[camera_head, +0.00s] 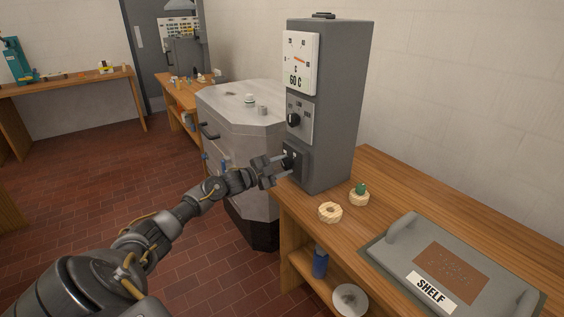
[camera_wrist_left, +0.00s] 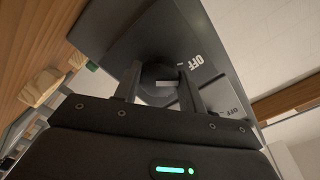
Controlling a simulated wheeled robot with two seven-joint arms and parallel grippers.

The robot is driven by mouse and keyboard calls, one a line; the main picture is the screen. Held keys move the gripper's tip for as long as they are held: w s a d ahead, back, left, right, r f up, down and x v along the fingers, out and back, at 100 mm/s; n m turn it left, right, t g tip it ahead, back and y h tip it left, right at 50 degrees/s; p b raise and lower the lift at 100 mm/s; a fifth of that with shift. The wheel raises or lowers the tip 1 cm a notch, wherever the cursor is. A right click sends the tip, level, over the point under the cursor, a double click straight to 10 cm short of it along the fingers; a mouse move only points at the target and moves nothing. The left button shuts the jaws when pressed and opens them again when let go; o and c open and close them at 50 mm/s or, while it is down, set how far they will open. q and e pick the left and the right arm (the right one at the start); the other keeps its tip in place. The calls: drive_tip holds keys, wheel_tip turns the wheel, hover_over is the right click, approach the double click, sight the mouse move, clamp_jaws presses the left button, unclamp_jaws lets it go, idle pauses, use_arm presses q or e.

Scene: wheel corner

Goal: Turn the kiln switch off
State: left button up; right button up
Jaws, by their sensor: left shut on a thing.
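The kiln switch (camera_head: 290,160) is a dark knob on a black plate low on the front of the tall grey control box (camera_head: 333,130). My left gripper (camera_head: 283,164) reaches it from the left and is shut on the knob. In the left wrist view the round knob (camera_wrist_left: 160,82) sits between the two fingers of my left gripper (camera_wrist_left: 158,92). White OFF lettering (camera_wrist_left: 197,62) shows on the plate beside it. The knob's exact setting is hard to tell. My right gripper is not in view.
A dial reading 60 C (camera_head: 299,62) and another black knob (camera_head: 294,119) sit higher on the box. The grey kiln (camera_head: 240,120) stands behind my left arm.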

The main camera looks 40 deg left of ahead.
use_arm(q)
drive_tip(key=shift+n+p, duration=0.6)
drive_tip(key=shift+n, duration=0.7)
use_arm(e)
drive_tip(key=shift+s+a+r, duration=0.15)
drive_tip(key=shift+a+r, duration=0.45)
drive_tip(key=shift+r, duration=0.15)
use_arm(q)
drive_tip(key=shift+f+n, duration=0.1)
drive_tip(key=shift+n, duration=0.2)
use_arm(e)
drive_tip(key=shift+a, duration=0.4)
use_arm(q)
drive_tip(key=o, duration=1)
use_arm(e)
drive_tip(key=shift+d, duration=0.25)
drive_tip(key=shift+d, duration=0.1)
